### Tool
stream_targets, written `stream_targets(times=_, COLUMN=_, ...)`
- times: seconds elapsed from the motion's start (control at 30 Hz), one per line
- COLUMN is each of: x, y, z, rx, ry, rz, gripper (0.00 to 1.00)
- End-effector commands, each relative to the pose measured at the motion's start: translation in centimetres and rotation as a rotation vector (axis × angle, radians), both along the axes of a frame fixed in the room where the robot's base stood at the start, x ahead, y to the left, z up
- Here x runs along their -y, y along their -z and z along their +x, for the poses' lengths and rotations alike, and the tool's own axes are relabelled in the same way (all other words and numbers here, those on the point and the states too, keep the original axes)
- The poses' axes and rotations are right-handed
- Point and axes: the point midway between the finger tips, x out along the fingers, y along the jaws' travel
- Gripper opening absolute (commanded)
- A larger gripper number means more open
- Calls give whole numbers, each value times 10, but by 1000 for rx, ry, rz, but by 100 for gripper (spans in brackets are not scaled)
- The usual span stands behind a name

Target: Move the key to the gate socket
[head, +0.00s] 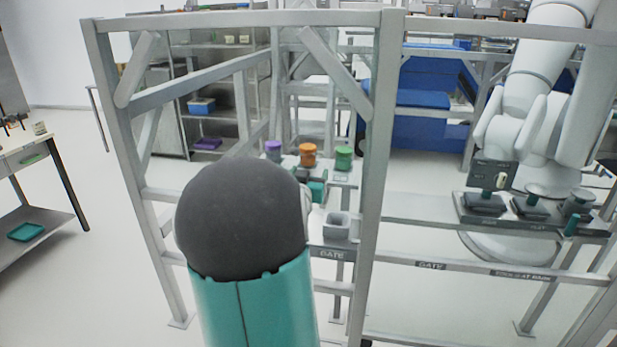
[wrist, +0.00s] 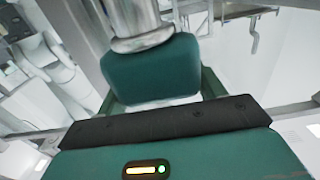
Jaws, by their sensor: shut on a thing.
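My gripper (wrist: 152,72) is teal and shut. In the wrist view a shiny metal cylinder with a collar, which I take for the key (wrist: 134,18), stands at its far side. Its grasped part is hidden by the teal finger. In the head view my gripper (head: 317,190) shows only as a small teal part beyond my arm, and the key cannot be made out there. A grey, open-topped square holder (head: 337,232) sits above a GATE label just below and right of the gripper. It looks like the gate socket. The gripper is apart from it.
Purple (head: 273,149), orange (head: 308,154) and green (head: 343,157) topped cylinders stand on a shelf behind my gripper. A grey metal frame (head: 371,180) surrounds this area. A white robot arm (head: 545,65) stands at right above a bench with dark fixtures (head: 484,204).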

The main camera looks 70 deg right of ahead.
Motion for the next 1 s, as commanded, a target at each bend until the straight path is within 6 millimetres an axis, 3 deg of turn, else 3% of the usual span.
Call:
stream_targets(times=0.37, x=1, y=-3, z=1, rx=1, ry=-1, rz=-2, gripper=25)
stream_targets(times=1.0, x=-2, y=-37, z=-1, rx=1, ry=-1, rz=-2, gripper=25)
